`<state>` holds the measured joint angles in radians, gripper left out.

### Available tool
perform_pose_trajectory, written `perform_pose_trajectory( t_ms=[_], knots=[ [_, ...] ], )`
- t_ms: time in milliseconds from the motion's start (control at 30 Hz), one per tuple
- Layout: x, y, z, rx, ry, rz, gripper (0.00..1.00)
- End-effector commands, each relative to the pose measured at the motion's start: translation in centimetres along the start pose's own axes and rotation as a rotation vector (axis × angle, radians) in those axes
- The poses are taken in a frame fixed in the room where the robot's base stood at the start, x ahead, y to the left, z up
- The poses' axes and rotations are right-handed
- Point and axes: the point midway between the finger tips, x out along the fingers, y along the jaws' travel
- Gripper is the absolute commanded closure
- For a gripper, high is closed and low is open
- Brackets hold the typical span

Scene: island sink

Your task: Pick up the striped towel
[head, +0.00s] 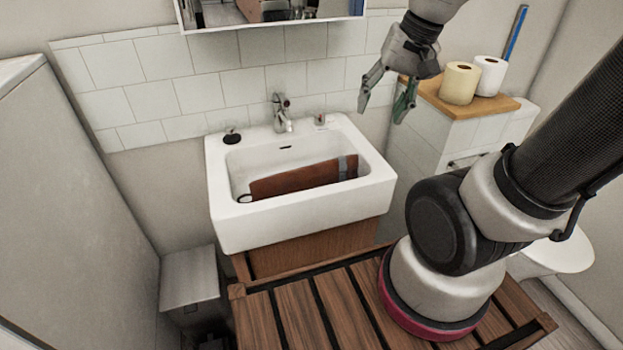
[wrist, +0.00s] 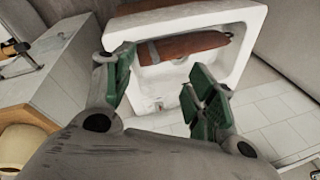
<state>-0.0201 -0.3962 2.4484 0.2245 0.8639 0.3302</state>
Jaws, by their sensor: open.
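A reddish-brown cloth with a grey band near one end, which looks like the striped towel (head: 295,181), lies in the white sink (head: 236,234). It slants across the basin, with the grey band at its right end. My gripper (head: 383,104) is open and empty, up and to the right of the sink's back right corner, apart from the towel. In the wrist view the towel (wrist: 190,46) shows beyond the open green-padded fingers (wrist: 160,78), with its grey band toward the left. Part of its lower side is hidden by the basin wall in the head view.
A faucet (head: 281,114) and a dark stopper-like item (head: 232,137) stand on the sink's back rim. Two paper rolls (head: 459,83) stand on a wooden ledge at the right. A mirror (head: 262,12) hangs above. A grey bin (head: 190,279) stands at the lower left.

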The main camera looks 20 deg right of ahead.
Motion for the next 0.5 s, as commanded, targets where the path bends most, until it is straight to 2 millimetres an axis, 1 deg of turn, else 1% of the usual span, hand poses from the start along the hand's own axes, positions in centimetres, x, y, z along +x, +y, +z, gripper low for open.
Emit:
perform_pose_trajectory(
  t_ms=[167,333,467,500],
  knots=[
    [2.2,-1.3,-0.9,0.126,-0.050,-0.015,0.44],
    [5.0,-2.8,-1.8,0.287,-0.106,-0.025,0.44],
    [8.6,-4.2,-2.7,0.473,-0.169,-0.021,0.44],
    [10.0,-4.6,-2.9,0.543,-0.190,-0.016,0.44]
  ],
)
